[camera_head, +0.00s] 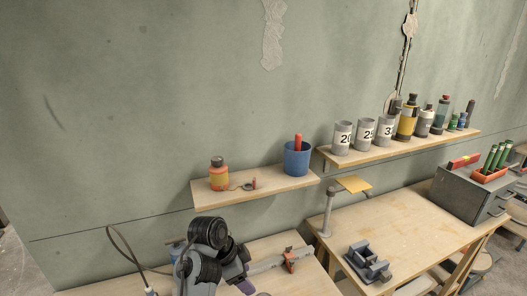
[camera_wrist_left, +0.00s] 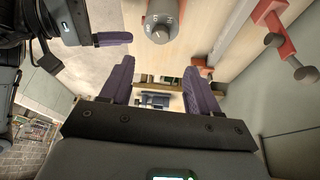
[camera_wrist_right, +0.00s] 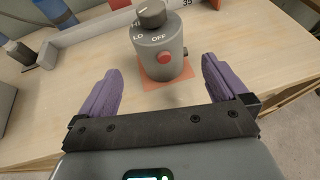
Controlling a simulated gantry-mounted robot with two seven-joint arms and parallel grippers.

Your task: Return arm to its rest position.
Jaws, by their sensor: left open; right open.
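My left arm reaches in at the bottom of the head view, with a purple fingertip of the left gripper (camera_head: 246,286) near the lower edge. In the left wrist view my left gripper (camera_wrist_left: 158,72) is open and empty, its two purple fingers apart. In the right wrist view my right gripper (camera_wrist_right: 161,66) is open. A grey cylinder with a dial and red button (camera_wrist_right: 163,56) stands on a red-orange pad (camera_wrist_right: 168,88) ahead of and between its fingers. The cylinder also shows in the left wrist view (camera_wrist_left: 160,22), near a right gripper finger.
A wooden bench (camera_head: 410,232) carries a dark grey fixture (camera_head: 367,262) and a grey drawer box (camera_head: 462,192). A wall shelf (camera_head: 255,192) holds an orange bottle (camera_head: 218,178) and a blue cup (camera_head: 297,160). Another shelf (camera_head: 375,153) holds numbered cans and bottles.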

